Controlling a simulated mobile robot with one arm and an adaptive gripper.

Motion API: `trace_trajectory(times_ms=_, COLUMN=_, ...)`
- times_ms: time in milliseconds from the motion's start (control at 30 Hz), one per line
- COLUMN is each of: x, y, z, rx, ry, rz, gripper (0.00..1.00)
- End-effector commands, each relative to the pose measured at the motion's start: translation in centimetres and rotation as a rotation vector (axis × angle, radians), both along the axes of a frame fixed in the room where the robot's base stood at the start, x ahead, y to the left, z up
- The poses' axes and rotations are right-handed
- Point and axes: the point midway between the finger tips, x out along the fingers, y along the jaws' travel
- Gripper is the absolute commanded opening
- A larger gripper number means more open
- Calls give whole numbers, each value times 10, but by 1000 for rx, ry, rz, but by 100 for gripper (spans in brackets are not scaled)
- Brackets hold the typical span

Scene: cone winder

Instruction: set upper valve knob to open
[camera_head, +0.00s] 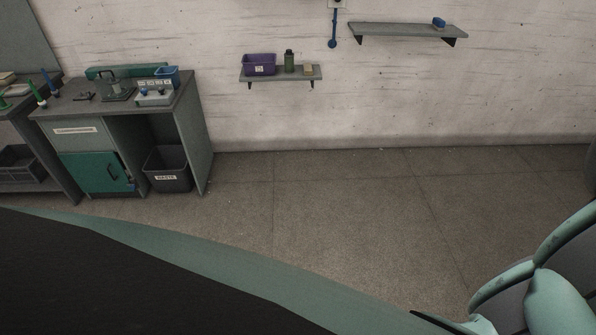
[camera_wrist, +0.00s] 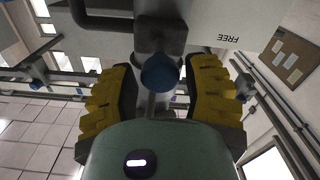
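In the wrist view a round blue knob-like end (camera_wrist: 160,73) sits on a grey fitting, between the yellow-padded fingers of my gripper (camera_wrist: 162,82). The fingers stand apart, with a narrow gap showing on each side of the blue end. I cannot tell how far beyond the fingertips it lies, or whether it is the upper valve knob. Its setting cannot be read. My gripper is not seen in the head view, and no valve knob can be made out there.
In the wrist view a pale panel marked "FREE" (camera_wrist: 229,39) and a dark bent pipe (camera_wrist: 98,22) are close by. The head view shows a workbench (camera_head: 195,120), a waste bin (camera_head: 167,170), wall shelves (camera_head: 405,30) and clear floor (camera_head: 330,195).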

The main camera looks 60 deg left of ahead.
Motion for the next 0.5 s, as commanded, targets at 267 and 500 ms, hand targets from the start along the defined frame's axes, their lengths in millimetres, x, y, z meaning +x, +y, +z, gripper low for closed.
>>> trace_trajectory(times_ms=267, x=1, y=1, z=-1, rx=1, ry=4, rz=2, gripper=65)
trace_trajectory(times_ms=500, x=1, y=0, z=2, rx=1, ry=2, rz=2, gripper=65)
